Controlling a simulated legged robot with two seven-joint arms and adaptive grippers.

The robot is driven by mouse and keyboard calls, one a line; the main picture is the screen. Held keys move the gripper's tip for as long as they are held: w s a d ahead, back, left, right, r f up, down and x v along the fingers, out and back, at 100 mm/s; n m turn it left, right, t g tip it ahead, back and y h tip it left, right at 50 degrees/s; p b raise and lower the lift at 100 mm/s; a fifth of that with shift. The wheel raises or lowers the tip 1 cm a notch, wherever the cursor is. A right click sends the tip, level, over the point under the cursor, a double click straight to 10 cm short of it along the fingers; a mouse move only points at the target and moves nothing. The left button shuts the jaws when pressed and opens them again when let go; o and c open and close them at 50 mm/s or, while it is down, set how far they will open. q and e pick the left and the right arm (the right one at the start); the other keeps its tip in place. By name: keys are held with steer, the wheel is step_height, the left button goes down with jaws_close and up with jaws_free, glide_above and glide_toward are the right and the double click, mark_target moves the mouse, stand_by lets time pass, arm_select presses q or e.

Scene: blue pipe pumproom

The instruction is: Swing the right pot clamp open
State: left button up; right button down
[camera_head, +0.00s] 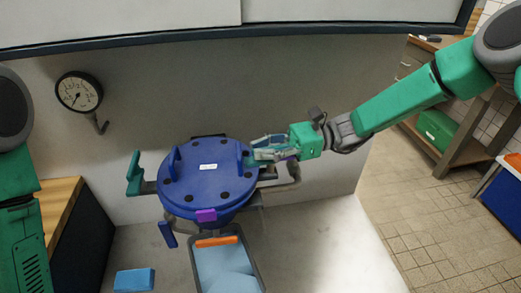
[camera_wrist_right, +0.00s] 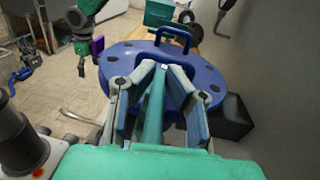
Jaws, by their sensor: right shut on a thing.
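The blue round pot lid (camera_head: 206,186) has several dark bolts, a white label and upright handles. The left pot clamp (camera_head: 134,173) is a teal piece standing at the lid's left side. My right gripper (camera_head: 268,152) is at the lid's right edge, shut on the right pot clamp. In the right wrist view, the clamp's teal bar (camera_wrist_right: 155,108) runs between the two fingers, with the lid (camera_wrist_right: 125,64) just beyond. The fingers mostly hide the clamp in the head view. My left arm shows at the left edge of the head view; its gripper is not seen there.
A purple tab (camera_head: 206,215) sits on the lid's front rim. A grey tray (camera_head: 254,270) with an orange-edged blue content stands in front. A blue block (camera_head: 134,280) lies front left. A pressure gauge (camera_head: 79,92) is on the wall behind. The counter's right part is clear.

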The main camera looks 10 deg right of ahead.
steer(key=n+g+b, duration=0.1)
steer(key=g, duration=0.1)
steer(key=n+g+h+b, duration=0.1)
steer(key=n+g+b, duration=0.1)
steer(key=n+g+h+b, duration=0.1)
steer(key=g, duration=0.1)
steer(key=shift+s+f+n+g+b, duration=0.25)
steer(key=shift+s+n+g+b, duration=0.05)
steer(key=shift+s+g, duration=0.1)
steer(key=n+g+h+b, duration=0.1)
steer(key=n+g+h, duration=0.1)
steer(key=shift+s+d+g+b, duration=0.15)
steer(key=shift+d+g+b, duration=0.05)
steer(key=shift+g+b, duration=0.2)
steer(key=shift+s+d+r+n+g+h+b, duration=0.1)
steer(key=shift+n+g+h+b, duration=0.3)
steer(key=shift+n+g+h, duration=0.2)
steer(key=shift+s+d+r+n+g+h+b, duration=0.1)
steer(key=shift+n+g+h+b, duration=0.25)
steer(key=shift+n+g+h, duration=0.2)
steer(key=shift+h, duration=0.35)
steer(key=c, duration=1.6)
jaws_free()
steer(key=shift+d, duration=0.1)
